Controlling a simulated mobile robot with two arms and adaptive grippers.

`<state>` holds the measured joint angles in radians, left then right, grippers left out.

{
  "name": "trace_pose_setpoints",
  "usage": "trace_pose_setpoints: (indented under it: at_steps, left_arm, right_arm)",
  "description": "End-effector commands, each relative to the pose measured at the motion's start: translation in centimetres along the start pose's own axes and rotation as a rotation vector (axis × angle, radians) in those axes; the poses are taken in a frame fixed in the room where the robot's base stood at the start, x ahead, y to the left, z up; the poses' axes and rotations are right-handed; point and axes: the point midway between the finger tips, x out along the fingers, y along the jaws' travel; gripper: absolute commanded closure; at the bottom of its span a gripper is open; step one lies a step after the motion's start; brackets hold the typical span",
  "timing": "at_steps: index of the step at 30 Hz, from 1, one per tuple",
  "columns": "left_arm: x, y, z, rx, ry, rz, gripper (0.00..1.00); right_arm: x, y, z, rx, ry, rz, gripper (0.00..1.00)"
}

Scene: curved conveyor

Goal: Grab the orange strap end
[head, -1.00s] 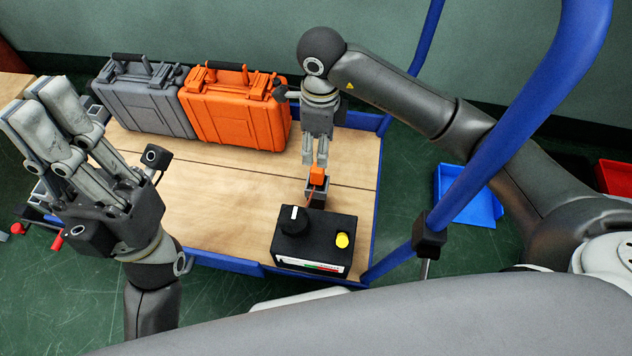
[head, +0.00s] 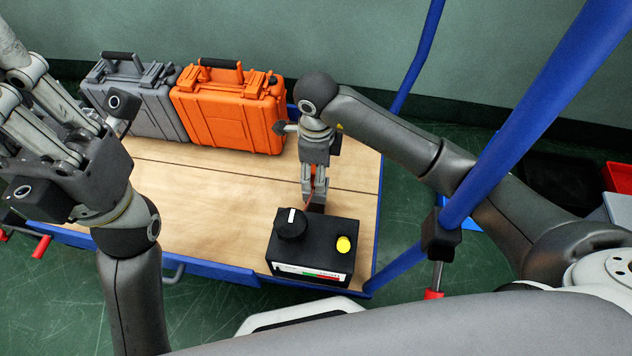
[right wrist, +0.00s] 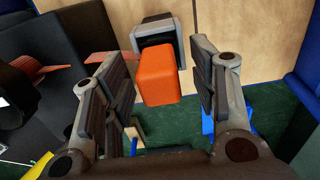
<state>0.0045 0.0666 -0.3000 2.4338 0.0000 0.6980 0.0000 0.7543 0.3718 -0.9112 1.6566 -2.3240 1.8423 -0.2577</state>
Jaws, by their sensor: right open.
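The orange strap end (right wrist: 158,78) is a block-shaped piece in the right wrist view, in front of a grey and black holder (right wrist: 158,38). It appears between the two fingers of my right gripper (right wrist: 158,95), which are open with a gap on each side. In the head view my right gripper (head: 314,190) points down just behind the black box (head: 312,262) with a dial and yellow button; the strap end is largely hidden there. My left gripper (head: 35,95) is raised at the left, its fingertips cut off by the frame, far from the strap end.
An orange case (head: 232,115) and a grey case (head: 135,100) stand at the back of the wooden cart top (head: 200,205). A blue cart rail (head: 530,110) crosses in front of my right arm. The middle of the cart top is clear.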

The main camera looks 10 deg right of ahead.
Motion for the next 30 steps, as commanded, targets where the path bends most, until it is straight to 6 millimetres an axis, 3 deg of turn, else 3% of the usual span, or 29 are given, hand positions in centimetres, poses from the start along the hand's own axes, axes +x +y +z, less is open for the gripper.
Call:
trace_pose_setpoints:
  at_steps: [10,22,30]
  left_arm:
    - [0.21,0.04,-0.03,0.001,0.008,0.004,1.00]
    - [0.18,0.05,-0.02,0.001,0.007,0.004,1.00]
    - [0.35,0.04,-0.05,0.000,0.008,0.004,1.00]
  right_arm:
    - [0.51,0.02,0.02,0.000,0.000,0.001,0.48]
    - [0.50,0.01,0.01,0.000,0.000,0.000,0.99]
    - [0.18,-0.04,0.03,0.000,-0.001,-0.001,0.99]
